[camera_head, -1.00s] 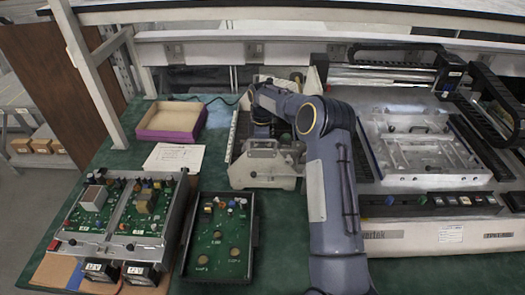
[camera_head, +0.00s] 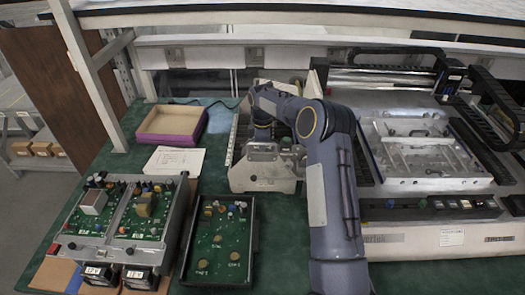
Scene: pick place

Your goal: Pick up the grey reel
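I cannot make out a grey reel for certain in the head view. My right arm (camera_head: 333,200) rises from the bottom edge, bends at the elbow and reaches left over a grey metal fixture (camera_head: 262,168). Its far end points down behind this fixture. The fingertips are hidden there, so I cannot see whether they are open or hold anything. My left gripper is not in the picture.
A purple-sided open box (camera_head: 172,138) and a paper sheet (camera_head: 174,160) lie left of the fixture. A circuit board in a black tray (camera_head: 250,240) and a larger electronics unit (camera_head: 172,215) stand in front. A large machine (camera_head: 440,238) fills the right. Green tabletop shows between them.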

